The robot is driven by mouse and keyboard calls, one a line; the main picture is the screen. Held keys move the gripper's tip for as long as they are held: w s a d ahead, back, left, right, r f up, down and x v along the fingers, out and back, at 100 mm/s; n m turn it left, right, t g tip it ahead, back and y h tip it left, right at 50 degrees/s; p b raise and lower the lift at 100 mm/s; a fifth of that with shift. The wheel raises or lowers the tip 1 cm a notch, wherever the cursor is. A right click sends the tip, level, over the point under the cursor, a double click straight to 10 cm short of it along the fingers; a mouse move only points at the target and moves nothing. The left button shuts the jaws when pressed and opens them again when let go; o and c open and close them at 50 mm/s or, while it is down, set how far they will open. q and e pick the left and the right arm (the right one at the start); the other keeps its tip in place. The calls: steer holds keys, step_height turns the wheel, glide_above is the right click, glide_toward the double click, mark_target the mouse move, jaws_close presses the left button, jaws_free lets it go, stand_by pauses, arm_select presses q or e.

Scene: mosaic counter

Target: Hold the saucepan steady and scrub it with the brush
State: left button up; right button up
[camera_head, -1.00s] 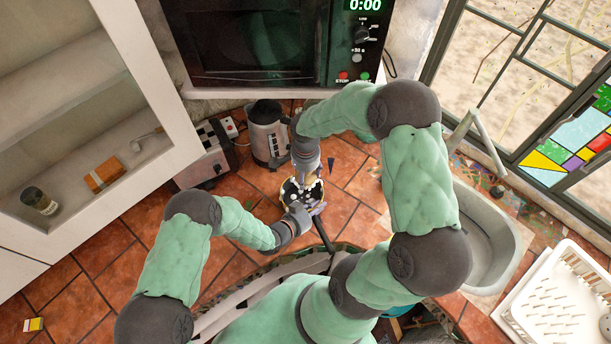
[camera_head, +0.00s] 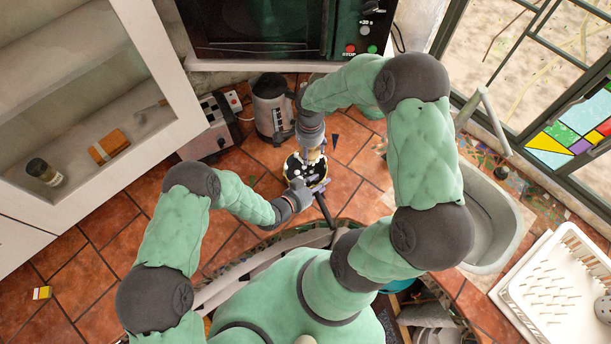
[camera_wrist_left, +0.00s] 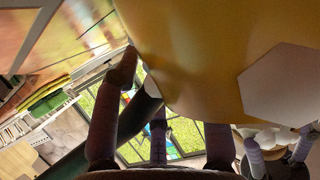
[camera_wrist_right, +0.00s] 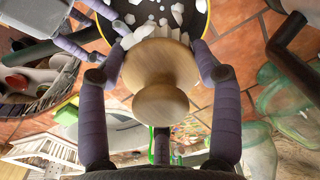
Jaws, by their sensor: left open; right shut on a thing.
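The saucepan (camera_head: 295,167), yellow outside and dark inside with pale bits, stands on the tiled counter; its black handle (camera_head: 325,210) points toward me. Its yellow wall (camera_wrist_left: 200,50) with a pale hexagon fills much of the left wrist view. My left gripper (camera_head: 303,188) is open beside the pan's near side, very close to the wall; I cannot tell whether it touches. My right gripper (camera_head: 316,150) is shut on the brush (camera_wrist_right: 160,75), a round wooden knob with pale bristles, at the pan's rim; bristle contact with the bottom is unclear.
A kettle (camera_head: 271,108) and a toaster (camera_head: 212,130) stand behind and left of the pan. A microwave (camera_head: 270,30) is at the back. A sink (camera_head: 490,225) and a white dish rack (camera_head: 560,295) are on the right. Counter left of the pan is fairly clear.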

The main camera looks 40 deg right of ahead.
arm_select(q)
steer(key=v, duration=1.1)
